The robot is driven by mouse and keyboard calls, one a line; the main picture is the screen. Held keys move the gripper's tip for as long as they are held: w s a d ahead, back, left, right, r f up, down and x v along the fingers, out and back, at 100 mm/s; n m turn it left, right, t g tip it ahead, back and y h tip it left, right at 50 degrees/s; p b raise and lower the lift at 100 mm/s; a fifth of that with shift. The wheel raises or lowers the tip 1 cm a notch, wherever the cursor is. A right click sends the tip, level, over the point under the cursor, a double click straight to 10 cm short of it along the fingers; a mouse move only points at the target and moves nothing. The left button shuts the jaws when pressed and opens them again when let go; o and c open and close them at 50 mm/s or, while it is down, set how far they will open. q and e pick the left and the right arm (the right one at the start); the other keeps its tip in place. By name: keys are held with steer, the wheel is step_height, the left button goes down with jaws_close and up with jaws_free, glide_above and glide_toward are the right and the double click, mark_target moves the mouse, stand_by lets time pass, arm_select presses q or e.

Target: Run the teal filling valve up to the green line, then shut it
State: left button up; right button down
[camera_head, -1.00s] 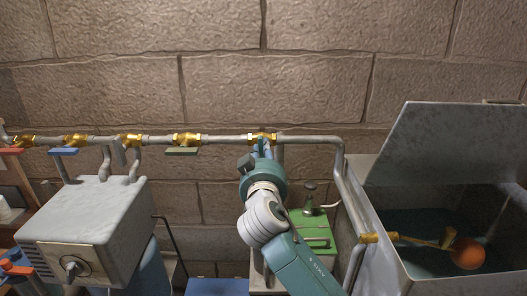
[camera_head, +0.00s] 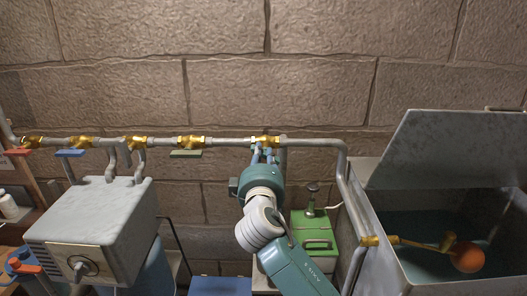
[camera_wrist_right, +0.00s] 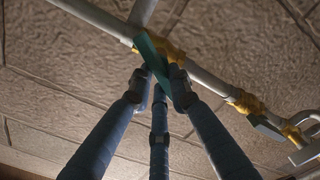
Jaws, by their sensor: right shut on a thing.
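The teal valve handle (camera_wrist_right: 150,52) shows in the right wrist view, angled across the grey pipe below a brass valve body (camera_wrist_right: 172,52). My right gripper (camera_wrist_right: 160,88) is shut on this handle, with its fingers around it. In the head view the same brass valve (camera_head: 266,141) sits on the wall pipe, and my right gripper (camera_head: 262,157) reaches up to it and hides most of the handle. The open metal tank (camera_head: 395,262) at the right holds dark water (camera_head: 420,228) and an orange float (camera_head: 466,256). I cannot make out a green line. My left gripper is not in view.
Other brass valves line the pipe (camera_head: 230,141) to the left, with green (camera_head: 186,154), blue (camera_head: 69,153) and red (camera_head: 18,152) handles. A grey metal box (camera_head: 88,212) stands at left.

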steer(key=shift+a+f+n+p, duration=0.1)
steer(key=shift+n+p, duration=0.3)
steer(key=shift+n, duration=0.65)
steer(key=shift+a+f+n+p, duration=0.1)
steer(key=shift+n+p, duration=0.25)
steer(key=shift+n, duration=0.7)
steer(key=c, duration=1.6)
jaws_free()
steer(key=s, duration=1.2)
